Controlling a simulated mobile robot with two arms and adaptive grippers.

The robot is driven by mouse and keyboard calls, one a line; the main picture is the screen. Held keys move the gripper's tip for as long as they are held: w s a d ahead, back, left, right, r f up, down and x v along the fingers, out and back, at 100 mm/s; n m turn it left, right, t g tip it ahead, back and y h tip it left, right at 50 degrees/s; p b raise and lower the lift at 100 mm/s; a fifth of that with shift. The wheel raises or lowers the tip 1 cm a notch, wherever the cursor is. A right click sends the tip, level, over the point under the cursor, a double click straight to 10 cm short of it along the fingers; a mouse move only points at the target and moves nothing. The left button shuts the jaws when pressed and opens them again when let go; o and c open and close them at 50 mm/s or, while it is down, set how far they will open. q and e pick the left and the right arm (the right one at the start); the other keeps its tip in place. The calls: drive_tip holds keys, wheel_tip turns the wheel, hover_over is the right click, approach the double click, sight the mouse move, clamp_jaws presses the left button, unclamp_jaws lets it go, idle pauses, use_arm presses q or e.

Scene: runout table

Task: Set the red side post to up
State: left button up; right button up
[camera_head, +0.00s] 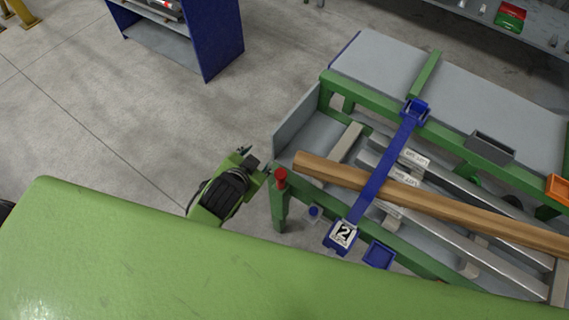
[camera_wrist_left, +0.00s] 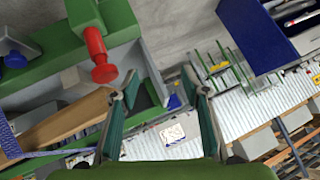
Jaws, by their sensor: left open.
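The red side post (camera_head: 281,179) is a short red piece with a round head, at the top of a green upright at the table's near left corner. It also shows in the left wrist view (camera_wrist_left: 98,55), upper left, sticking out of a green beam. My left gripper (camera_head: 257,163) is just left of the red post in the head view, open and apart from it. In the left wrist view the two fingers (camera_wrist_left: 163,85) are spread with nothing held between them, and the red post lies left of them. My right gripper is not in view.
The green-framed runout table (camera_head: 455,143) carries a long wooden beam (camera_head: 440,210), crossed by a blue arm (camera_head: 385,170) with a "2" label. A blue bin (camera_head: 379,255) hangs on the near side. A blue cabinet (camera_head: 222,45) stands behind. Floor left of the table is clear.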

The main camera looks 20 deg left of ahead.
use_arm(q)
drive_tip(key=w+d+r+m+t+h, duration=0.2)
drive_tip(key=w+d+r+m+t, duration=0.25)
drive_tip(key=r, duration=0.65)
drive_tip(key=w+d+r+m+t+h, duration=0.3)
drive_tip(key=w+d+r, duration=0.25)
drive_tip(key=r, duration=0.45)
drive_tip(key=s+d+r+m+h, duration=0.1)
drive_tip(key=d+r+m+h, duration=0.75)
drive_tip(key=r+m, duration=0.2)
drive_tip(key=s+d+r+m+g+h, duration=0.2)
drive_tip(key=s+d+m+g+h, duration=0.5)
drive_tip(key=s+d+m+g, duration=0.85)
drive_tip(key=m+g+y, duration=0.2)
drive_tip(key=m+y, duration=1.4)
drive_tip(key=y, duration=0.4)
hover_over(279, 173)
wheel_tip(279, 173, down, 23)
wheel_tip(279, 173, down, 14)
drive_tip(key=shift+r+p, duration=0.2)
drive_tip(key=shift+p, duration=0.5)
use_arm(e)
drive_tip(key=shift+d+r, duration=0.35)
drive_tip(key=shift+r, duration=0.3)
